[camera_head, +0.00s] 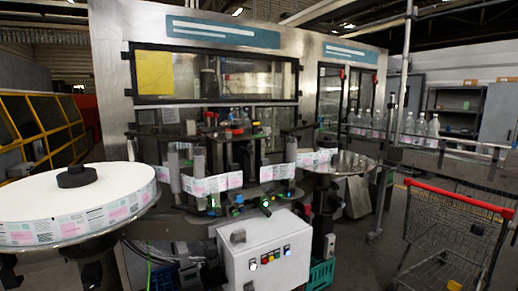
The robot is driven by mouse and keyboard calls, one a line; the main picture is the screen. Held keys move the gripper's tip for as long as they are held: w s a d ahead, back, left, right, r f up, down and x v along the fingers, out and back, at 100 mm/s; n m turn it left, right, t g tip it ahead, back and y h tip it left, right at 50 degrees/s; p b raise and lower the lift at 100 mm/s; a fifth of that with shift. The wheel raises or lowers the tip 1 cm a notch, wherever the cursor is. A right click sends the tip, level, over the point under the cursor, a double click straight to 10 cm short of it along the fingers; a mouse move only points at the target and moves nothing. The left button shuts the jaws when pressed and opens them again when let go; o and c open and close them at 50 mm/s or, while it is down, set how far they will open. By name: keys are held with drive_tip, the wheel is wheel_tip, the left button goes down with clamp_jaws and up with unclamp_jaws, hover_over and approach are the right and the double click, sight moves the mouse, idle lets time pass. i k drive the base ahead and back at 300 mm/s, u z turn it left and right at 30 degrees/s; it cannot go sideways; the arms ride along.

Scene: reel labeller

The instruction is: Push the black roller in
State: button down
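The reel labeller (115,90) fills the middle of the head view. Upright grey cylinders (174,170) stand along its front, with a printed label web (215,184) running past them. Small dark parts and green-tipped knobs (265,207) sit below the web. I cannot tell which dark part is the black roller, or how far in it stands. A short black hub (77,176) sits on top of the large white label reel (125,182) at left. My gripper is not seen in this view.
A white control box (290,249) with coloured buttons juts out below the web. Clear bottles (378,124) stand on a conveyor at right. A red-handled cart (455,240) stands at front right. Bare floor (365,265) lies between the cart and the machine.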

sight(245, 151)
drive_tip(key=u, duration=0.6)
drive_tip(key=i, duration=0.6)
drive_tip(key=u, duration=0.6)
drive_tip(key=i, duration=0.8)
drive_tip(key=z, duration=0.3)
